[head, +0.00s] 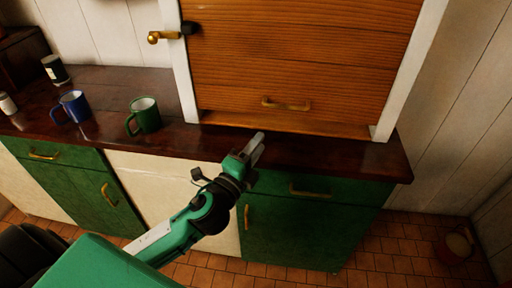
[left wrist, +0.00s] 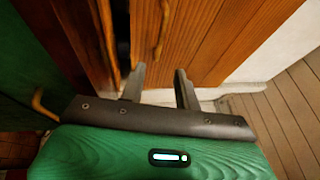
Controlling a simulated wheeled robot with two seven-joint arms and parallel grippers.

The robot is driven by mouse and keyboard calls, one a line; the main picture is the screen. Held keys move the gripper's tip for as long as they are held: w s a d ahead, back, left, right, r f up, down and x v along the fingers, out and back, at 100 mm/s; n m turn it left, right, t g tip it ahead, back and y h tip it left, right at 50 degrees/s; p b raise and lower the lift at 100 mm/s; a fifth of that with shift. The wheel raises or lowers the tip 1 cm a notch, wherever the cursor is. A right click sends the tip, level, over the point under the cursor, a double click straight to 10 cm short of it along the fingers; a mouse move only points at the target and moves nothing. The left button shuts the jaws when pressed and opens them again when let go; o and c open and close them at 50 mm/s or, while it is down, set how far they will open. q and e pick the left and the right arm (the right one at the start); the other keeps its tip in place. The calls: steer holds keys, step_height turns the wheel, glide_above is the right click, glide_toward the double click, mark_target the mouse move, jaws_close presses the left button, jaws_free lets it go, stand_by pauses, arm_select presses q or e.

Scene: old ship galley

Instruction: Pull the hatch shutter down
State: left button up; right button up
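The hatch shutter (head: 300,55) is slatted brown wood in a white frame and covers nearly all of the opening in the head view. Its brass bar handle (head: 286,104) is low on it, just above the wooden sill (head: 285,125). In the left wrist view the shutter (left wrist: 200,40) and handle (left wrist: 162,28) appear turned sideways, with a dark strip between shutter and sill (left wrist: 106,35). My left gripper (head: 257,148) is over the counter's front edge, below and left of the handle, not touching it. Its fingers (left wrist: 160,84) are apart and empty. My right gripper is out of view.
The dark wooden counter (head: 350,155) runs below the hatch over green cabinets (head: 300,230). A green mug (head: 147,115) and a blue mug (head: 75,106) stand on it to the left. A brass latch (head: 165,36) sits at the frame's left. A bucket (head: 457,245) stands on the floor right.

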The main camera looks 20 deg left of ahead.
mark_target(186, 12)
arm_select(q)
steer(key=shift+c, duration=0.4)
